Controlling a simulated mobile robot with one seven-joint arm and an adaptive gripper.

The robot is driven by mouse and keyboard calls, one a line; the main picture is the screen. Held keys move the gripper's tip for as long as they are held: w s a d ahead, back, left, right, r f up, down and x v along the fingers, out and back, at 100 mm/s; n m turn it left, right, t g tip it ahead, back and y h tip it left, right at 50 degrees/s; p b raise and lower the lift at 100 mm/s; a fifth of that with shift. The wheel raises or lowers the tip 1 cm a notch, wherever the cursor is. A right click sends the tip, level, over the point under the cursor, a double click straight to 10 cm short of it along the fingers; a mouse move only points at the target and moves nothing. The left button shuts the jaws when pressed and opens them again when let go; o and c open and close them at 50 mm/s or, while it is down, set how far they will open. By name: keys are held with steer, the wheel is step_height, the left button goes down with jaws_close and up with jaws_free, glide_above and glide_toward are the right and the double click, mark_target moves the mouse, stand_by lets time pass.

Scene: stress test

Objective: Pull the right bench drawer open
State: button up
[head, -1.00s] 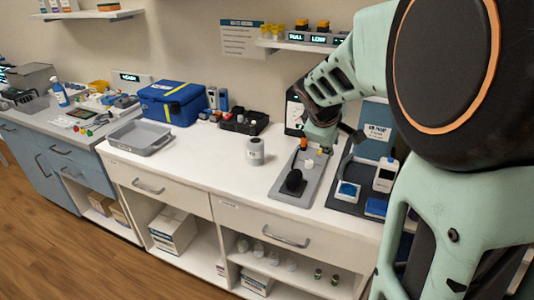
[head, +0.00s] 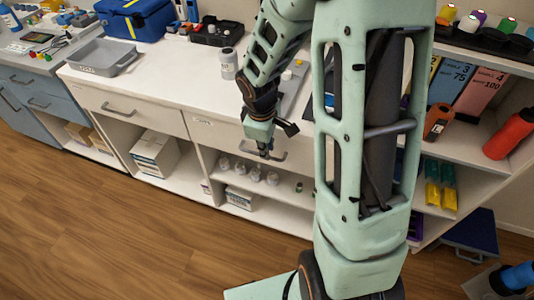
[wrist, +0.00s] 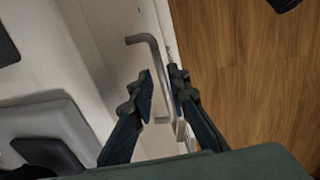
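The right bench drawer (head: 215,133) is a white front under the worktop, and it looks shut. My arm hides part of it. Its grey bar handle (head: 281,155) also shows in the wrist view (wrist: 154,50), standing out from the white front. My gripper (head: 264,151) points down at the handle. In the wrist view my gripper (wrist: 161,80) has its two dark fingers apart, one on each side of the handle bar. A small gap seems to show beside the bar, so firm contact cannot be seen.
The left drawer (head: 130,108) is shut. Open shelves below hold white boxes (head: 155,150) and small bottles (head: 250,173). A grey tray (head: 103,57) and a grey-white jar (head: 228,63) stand on the worktop. The wooden floor (head: 130,230) in front is clear.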

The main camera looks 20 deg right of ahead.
steer(key=shift+w+d+f, duration=0.1)
steer(key=shift+f, duration=0.5)
steer(key=shift+w+d+f, duration=0.1)
steer(key=shift+f, duration=0.45)
jaws_close()
